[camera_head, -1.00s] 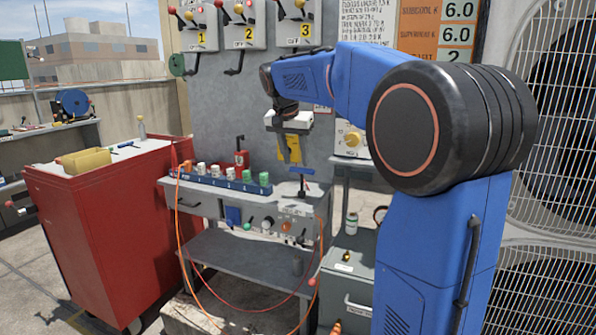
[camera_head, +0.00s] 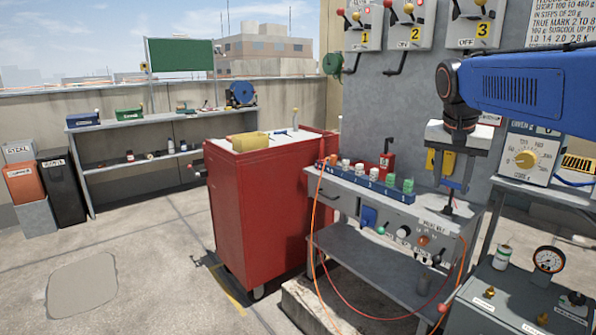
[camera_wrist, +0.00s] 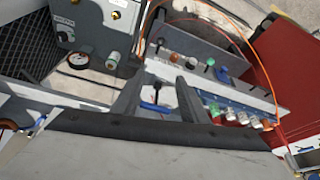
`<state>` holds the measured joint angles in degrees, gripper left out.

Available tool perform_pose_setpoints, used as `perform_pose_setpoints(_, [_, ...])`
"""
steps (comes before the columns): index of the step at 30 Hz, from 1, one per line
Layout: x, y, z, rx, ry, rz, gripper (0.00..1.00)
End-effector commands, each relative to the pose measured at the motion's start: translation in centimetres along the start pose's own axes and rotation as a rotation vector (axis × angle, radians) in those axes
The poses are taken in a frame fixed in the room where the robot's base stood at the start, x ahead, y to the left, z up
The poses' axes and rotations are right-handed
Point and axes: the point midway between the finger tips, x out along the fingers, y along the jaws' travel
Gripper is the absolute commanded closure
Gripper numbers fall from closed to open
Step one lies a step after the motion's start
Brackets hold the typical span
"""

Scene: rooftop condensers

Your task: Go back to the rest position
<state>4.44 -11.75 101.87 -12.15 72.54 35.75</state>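My gripper (camera_head: 453,184) hangs in the head view, pointing down above the right end of the grey workbench (camera_head: 340,190). In the wrist view my gripper (camera_wrist: 158,88) also shows spread fingers. My blue forearm comes in from the right of the head view.
A red cabinet (camera_head: 262,215) stands left of the bench. The blue rack (camera_head: 365,186) holds several capped bottles. Orange and red hoses hang before the bench. A grey box with a gauge (camera_head: 548,260) is at the lower right.

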Motion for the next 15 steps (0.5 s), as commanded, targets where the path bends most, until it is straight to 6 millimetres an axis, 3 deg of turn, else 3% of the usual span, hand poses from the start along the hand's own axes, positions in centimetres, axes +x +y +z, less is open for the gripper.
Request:
perform_pose_setpoints(1, [0.1,0.6,2.0,-0.034,-0.001,-0.016,0.60])
perform_pose_setpoints(8, [1.5,2.8,10.1,-0.199,-0.001,-0.082,0.60])
perform_pose_setpoints(15, [4.1,5.3,18.7,-0.364,0.008,-0.150,0.60])
